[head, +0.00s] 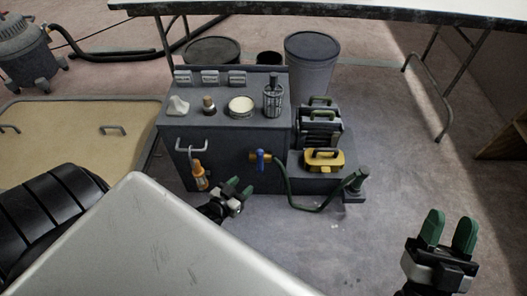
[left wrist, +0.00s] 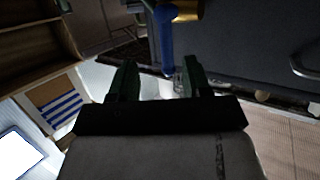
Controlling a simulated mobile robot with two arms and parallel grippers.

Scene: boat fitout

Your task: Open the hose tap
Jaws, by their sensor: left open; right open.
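The hose tap (head: 262,158) sits on the front face of the grey cabinet. It has a brass body and a blue lever that points down, with a green hose (head: 290,190) running from it to the right. In the left wrist view the blue lever (left wrist: 167,40) hangs beyond my fingers, under the brass body (left wrist: 187,10). My left gripper (head: 238,187) is open and empty, below and left of the tap and apart from it. It also shows in the left wrist view (left wrist: 158,82). My right gripper (head: 449,232) is open and empty over the floor at the right.
The grey cabinet (head: 225,140) carries a few small items on top. An orange-handled tool (head: 198,175) hangs on its front, left of the tap. The floor at right is clear.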

